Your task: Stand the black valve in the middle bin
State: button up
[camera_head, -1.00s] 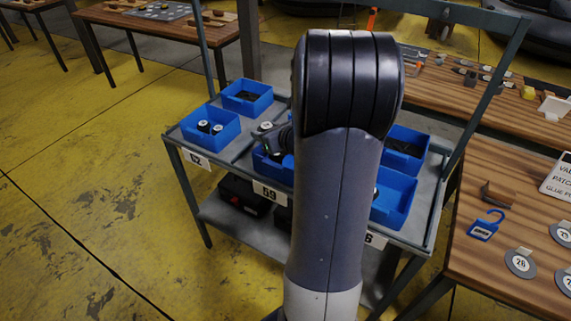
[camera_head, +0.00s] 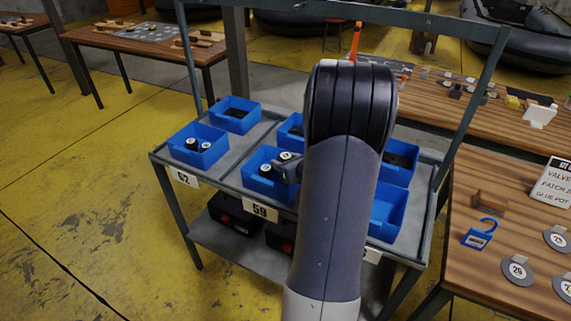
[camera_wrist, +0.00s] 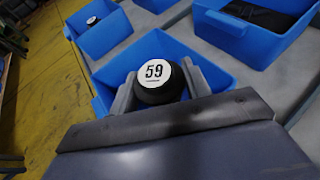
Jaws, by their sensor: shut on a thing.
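The black valve (camera_wrist: 160,94), with a round white top marked 59, is between the two grey fingers of my gripper (camera_wrist: 160,86) in the wrist view. My gripper is shut on it and appears low at the blue middle bin (camera_wrist: 108,72), with the label facing up. In the head view my gripper (camera_head: 286,170) is at the right side of the front middle bin (camera_head: 266,190), above the 59 plate. Two white round tops show there; I cannot tell surely which one is held. Whether the valve touches the bin floor is hidden.
The left bin (camera_head: 197,159) holds black pieces with white tops. A back left bin (camera_head: 235,130) and right bins (camera_head: 385,228) stand on the same grey cart. My arm hides part of the right side. A wooden table (camera_head: 500,262) is at the right.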

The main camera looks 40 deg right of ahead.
jog(key=shift+f, duration=0.2)
jog(key=shift+f+b, duration=0.4)
jog(key=shift+b, duration=0.1)
jog(key=shift+f+b, duration=0.25)
jog(key=shift+b, duration=0.1)
jog(key=o, duration=1)
jog(key=shift+r, duration=0.15)
